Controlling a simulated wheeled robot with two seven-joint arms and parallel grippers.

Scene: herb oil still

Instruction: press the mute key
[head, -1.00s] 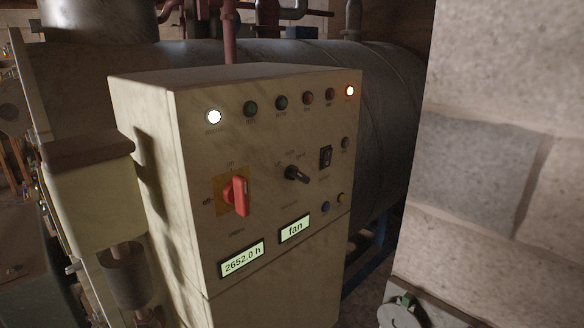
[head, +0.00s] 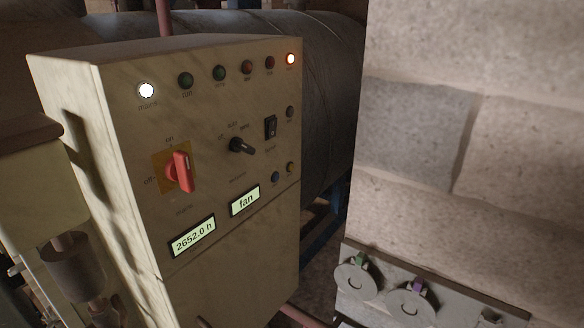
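A cream control cabinet (head: 235,265) fills the left and middle of the head view. Three small round keys sit at the right of its face: a dark one (head: 290,111), a blue one (head: 275,177) and a yellow one (head: 291,167). Their labels are too small to read, so I cannot tell which is the mute key. Neither of my grippers is in view.
The face also carries a red rotary switch (head: 180,172), a black selector (head: 241,146), a black rocker (head: 270,127) and two lit displays. A stone block wall (head: 480,130) stands close on the right. Below it are grey discs (head: 355,281) with coloured clips.

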